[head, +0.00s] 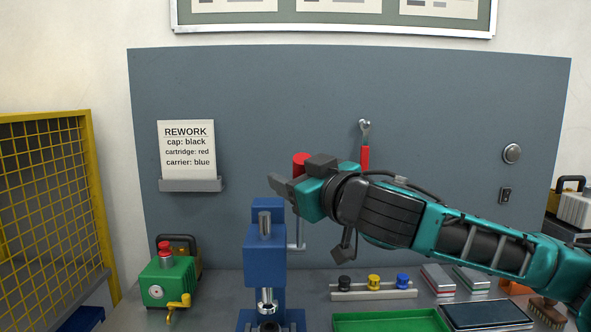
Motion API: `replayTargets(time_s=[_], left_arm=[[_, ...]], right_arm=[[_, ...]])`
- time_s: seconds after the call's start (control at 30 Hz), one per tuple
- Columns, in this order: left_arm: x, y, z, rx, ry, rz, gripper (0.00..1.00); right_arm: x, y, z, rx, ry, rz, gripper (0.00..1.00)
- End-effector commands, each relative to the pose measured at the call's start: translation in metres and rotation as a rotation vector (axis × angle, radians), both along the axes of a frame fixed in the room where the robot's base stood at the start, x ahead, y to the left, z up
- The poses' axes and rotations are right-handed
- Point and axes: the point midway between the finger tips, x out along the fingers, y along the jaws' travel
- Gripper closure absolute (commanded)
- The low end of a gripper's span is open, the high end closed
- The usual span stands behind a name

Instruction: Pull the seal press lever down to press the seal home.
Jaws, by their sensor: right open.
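The blue seal press (264,255) stands upright on the bench, left of the picture's middle, with a metal ram at its lower front. A red knob (301,161) shows just above and behind my right gripper, and a thin pale rod (301,236) shows below it beside the press. They look like parts of the press lever, which is raised; my gripper hides its middle. My right gripper (281,187) is open, above the press and at the lever, its fingers pointing left. I cannot tell whether it touches the lever. My left gripper is not in view.
A green box with a red top (166,279) stands left of the press. A rack of coloured caps (373,289), a green tray (392,321) and a dark tablet-like panel (487,315) lie to the right. A yellow mesh guard (50,205) borders the left side.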

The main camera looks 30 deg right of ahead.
Motion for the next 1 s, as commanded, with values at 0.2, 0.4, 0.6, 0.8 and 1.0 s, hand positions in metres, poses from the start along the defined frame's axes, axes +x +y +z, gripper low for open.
replayTargets(time_s=[0.2, 0.4, 0.6, 0.8, 1.0], left_arm=[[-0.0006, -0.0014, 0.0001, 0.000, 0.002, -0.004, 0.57], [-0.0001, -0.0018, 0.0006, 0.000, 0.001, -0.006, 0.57], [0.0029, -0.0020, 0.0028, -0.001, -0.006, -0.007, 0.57], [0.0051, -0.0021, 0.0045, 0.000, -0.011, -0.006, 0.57], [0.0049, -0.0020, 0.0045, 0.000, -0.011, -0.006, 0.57]], right_arm=[[0.0024, -0.0003, -0.0002, -0.001, 0.000, -0.001, 0.44], [0.0022, -0.0003, 0.0000, -0.001, 0.000, -0.001, 0.55], [0.0021, -0.0003, 0.0000, 0.000, 0.000, -0.001, 0.74], [0.0020, -0.0003, 0.0000, 0.000, 0.000, -0.001, 0.93], [0.0020, -0.0003, 0.0000, 0.000, 0.001, -0.001, 1.00]])
